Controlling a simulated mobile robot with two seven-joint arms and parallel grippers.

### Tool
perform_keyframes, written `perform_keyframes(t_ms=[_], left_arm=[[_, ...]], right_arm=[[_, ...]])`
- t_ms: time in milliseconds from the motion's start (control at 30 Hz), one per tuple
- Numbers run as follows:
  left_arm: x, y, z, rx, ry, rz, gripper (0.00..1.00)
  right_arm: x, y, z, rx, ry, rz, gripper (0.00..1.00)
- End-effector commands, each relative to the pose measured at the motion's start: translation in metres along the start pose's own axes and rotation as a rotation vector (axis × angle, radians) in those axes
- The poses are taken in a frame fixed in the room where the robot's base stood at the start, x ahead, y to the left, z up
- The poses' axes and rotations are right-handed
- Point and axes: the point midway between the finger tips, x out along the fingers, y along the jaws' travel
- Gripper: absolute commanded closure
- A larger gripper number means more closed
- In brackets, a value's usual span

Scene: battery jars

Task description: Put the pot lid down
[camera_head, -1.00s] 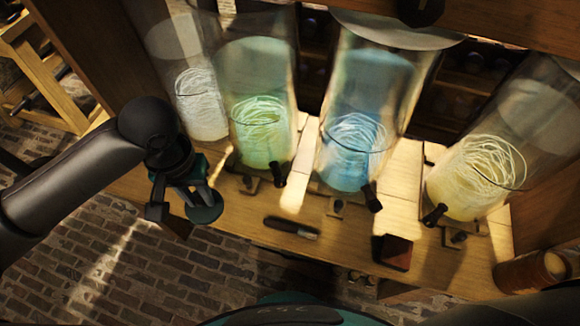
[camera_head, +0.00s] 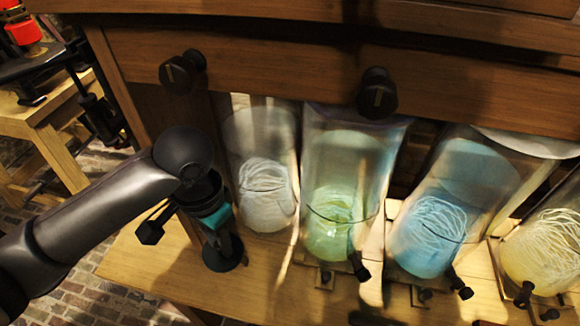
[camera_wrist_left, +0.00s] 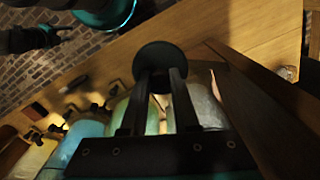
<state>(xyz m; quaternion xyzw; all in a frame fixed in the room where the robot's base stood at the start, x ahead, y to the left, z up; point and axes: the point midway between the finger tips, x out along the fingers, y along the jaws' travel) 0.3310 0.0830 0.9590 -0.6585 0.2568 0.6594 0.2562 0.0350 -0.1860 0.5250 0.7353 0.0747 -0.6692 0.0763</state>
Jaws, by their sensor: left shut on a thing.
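My left gripper (camera_head: 217,238) is shut on the pot lid (camera_head: 226,258), a small dark round disc. The lid hangs below the fingers over the left end of the wooden bench (camera_head: 150,262), just in front of the leftmost jar. I cannot tell whether it touches the wood. In the left wrist view the lid (camera_wrist_left: 158,57) shows as a dark disc at the tips of the two fingers (camera_wrist_left: 160,80). My right gripper does not show in the head view.
Glass jars with pale (camera_head: 262,190), green (camera_head: 335,215) and blue (camera_head: 430,225) contents stand in a row on the bench. Dark knobs (camera_head: 377,95) jut from the beam above. A wooden table (camera_head: 45,125) with a red item (camera_head: 24,32) stands at the far left.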

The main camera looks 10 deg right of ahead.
Motion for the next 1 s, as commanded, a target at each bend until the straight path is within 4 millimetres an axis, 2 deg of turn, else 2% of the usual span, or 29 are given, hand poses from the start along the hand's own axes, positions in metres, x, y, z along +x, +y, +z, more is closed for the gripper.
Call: perform_keyframes(t_ms=[167,267,600,700,800,1000], left_arm=[[0.005,0.0,0.0,0.001,-0.002,0.0,1.0],[0.022,0.0,0.001,-0.001,-0.003,0.001,1.0],[0.114,0.0,0.001,-0.002,-0.004,0.0,1.0],[0.136,0.0,0.001,-0.001,-0.002,0.0,1.0],[0.151,0.0,0.0,0.0,-0.001,0.0,1.0],[0.163,0.0,0.0,0.0,0.0,0.0,1.0]], right_arm=[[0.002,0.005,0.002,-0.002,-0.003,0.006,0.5],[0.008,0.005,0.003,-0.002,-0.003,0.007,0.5],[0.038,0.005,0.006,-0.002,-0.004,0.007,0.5],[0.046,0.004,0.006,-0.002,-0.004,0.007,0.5],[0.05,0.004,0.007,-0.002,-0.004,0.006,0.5],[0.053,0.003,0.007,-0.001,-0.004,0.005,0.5]])
